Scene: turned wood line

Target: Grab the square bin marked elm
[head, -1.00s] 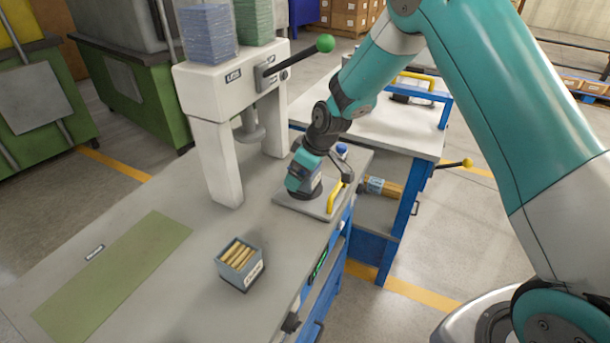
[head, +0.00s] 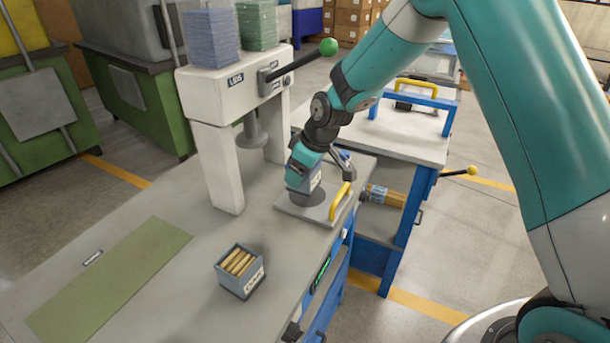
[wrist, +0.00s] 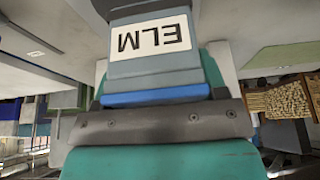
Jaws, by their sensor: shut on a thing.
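The square bin marked ELM (wrist: 155,45) fills the top middle of the wrist view, its white label upside down there. My gripper (wrist: 157,118) is shut on it, with the dark jaw bar and a blue strip against the bin. In the head view my teal gripper (head: 305,160) points down at the bench's far right corner, above the grey plate with a yellow handle (head: 335,205). The bin (head: 296,180) shows there as a small grey block with a pale label, partly hidden by the gripper. I cannot tell whether it touches the plate.
Another grey bin holding wooden rods (head: 240,283) stands on the bench, its label too small to read. A white press (head: 215,90) with a green-knobbed lever stands close left of my gripper. A green mat (head: 110,275) lies at left. A second blue-legged bench (head: 400,140) is behind.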

